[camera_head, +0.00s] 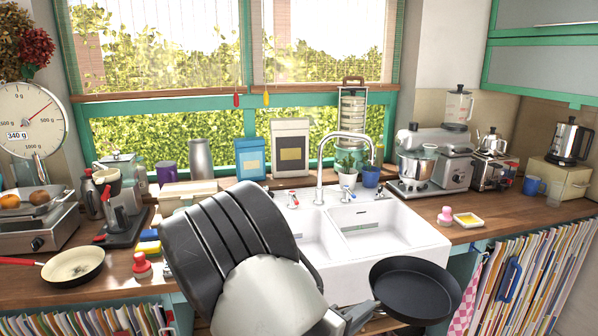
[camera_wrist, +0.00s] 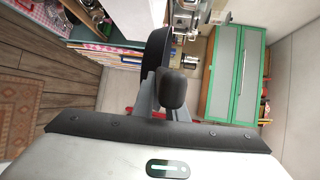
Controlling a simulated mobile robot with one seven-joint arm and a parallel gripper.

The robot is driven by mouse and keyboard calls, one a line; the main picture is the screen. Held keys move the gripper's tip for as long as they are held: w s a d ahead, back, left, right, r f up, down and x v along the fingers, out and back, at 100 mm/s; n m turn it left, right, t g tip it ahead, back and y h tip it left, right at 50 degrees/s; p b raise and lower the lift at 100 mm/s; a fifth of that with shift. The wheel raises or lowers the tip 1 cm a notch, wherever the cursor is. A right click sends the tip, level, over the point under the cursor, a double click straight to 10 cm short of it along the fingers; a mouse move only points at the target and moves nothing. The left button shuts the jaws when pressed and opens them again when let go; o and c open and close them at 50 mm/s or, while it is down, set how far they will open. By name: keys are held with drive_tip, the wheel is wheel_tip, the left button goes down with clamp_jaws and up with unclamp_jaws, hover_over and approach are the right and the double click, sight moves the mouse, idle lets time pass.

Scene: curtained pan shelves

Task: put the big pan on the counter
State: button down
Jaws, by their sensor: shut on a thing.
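The big black pan (camera_head: 415,290) is at the lower right of the head view, in front of the sink and the right-hand cabinet, with its open side up. My gripper (camera_head: 352,316) is to its left, shut on the pan's handle, which is mostly hidden. In the wrist view my gripper (camera_wrist: 168,95) is in the middle, and the pan's dark side (camera_wrist: 155,50) shows edge-on beyond the fingers. The wooden counter (camera_head: 520,222) runs along the wall, with a bare stretch right of the sink. The pan appears in front of the counter edge, not resting on it.
A white double sink (camera_head: 385,242) is set in the counter. A small cream pan (camera_head: 73,266) with a red handle lies on the left. Toaster, mixer and mugs line the back.

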drive_tip(key=shift+s+a+f+n+t+y, duration=0.1)
drive_tip(key=shift+s+f+n+t+y, duration=0.05)
drive_tip(key=shift+n+t+y, duration=0.65)
drive_tip(key=shift+s+a+f+n+t+y, duration=0.1)
drive_tip(key=shift+n+t+y, duration=0.5)
drive_tip(key=shift+n+y, duration=0.35)
